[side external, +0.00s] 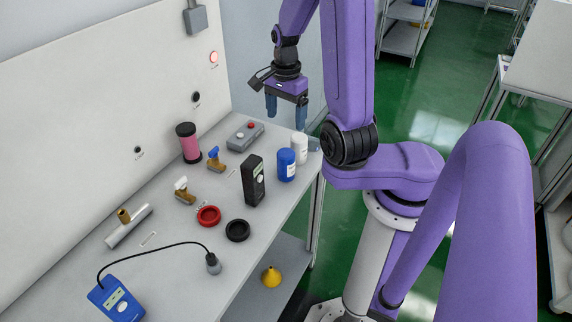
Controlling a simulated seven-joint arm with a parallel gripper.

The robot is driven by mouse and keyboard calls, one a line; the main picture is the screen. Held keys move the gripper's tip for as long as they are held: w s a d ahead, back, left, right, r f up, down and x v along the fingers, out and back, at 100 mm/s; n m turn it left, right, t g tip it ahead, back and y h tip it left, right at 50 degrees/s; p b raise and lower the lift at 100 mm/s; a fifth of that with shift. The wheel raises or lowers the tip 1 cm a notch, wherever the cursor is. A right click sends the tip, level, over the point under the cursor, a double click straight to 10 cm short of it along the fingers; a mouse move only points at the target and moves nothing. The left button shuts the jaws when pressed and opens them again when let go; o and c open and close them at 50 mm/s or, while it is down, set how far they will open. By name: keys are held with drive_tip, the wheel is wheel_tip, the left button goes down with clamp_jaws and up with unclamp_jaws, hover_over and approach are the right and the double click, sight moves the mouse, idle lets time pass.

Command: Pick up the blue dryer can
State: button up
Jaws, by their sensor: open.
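The blue dryer can (286,166) stands upright near the right edge of the bench, with a white label band on its side. A similar white can (300,147) stands just behind it. My gripper (286,112) is open and empty, pointing down, with its two blue fingers well above the bench. In the picture it is above the two cans, apart from both. How far it is from the blue can in depth I cannot tell.
A tall black device (253,181) stands left of the blue can. A grey button box (245,135) lies behind. Red (208,216) and black (238,230) rings, valves, a pink cylinder (188,143) and a blue meter (115,300) with a cable are on the bench (180,255).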

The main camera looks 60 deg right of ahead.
sight(286, 153)
wheel_tip(286, 153, down, 10)
drive_tip(key=shift+f, duration=0.15)
drive_tip(key=shift+s+a+f, duration=0.1)
drive_tip(key=shift+a+f, duration=0.05)
drive_tip(key=shift+f, duration=0.5)
drive_tip(key=shift+s+a+f, duration=0.1)
drive_tip(key=shift+a+f, duration=0.1)
drive_tip(key=shift+f, duration=0.4)
drive_tip(key=shift+s+a+f, duration=0.1)
drive_tip(key=shift+a+f, duration=0.05)
drive_tip(key=shift+f, duration=1.25)
drive_tip(key=c, duration=1.2)
drive_tip(key=shift+r, duration=0.2)
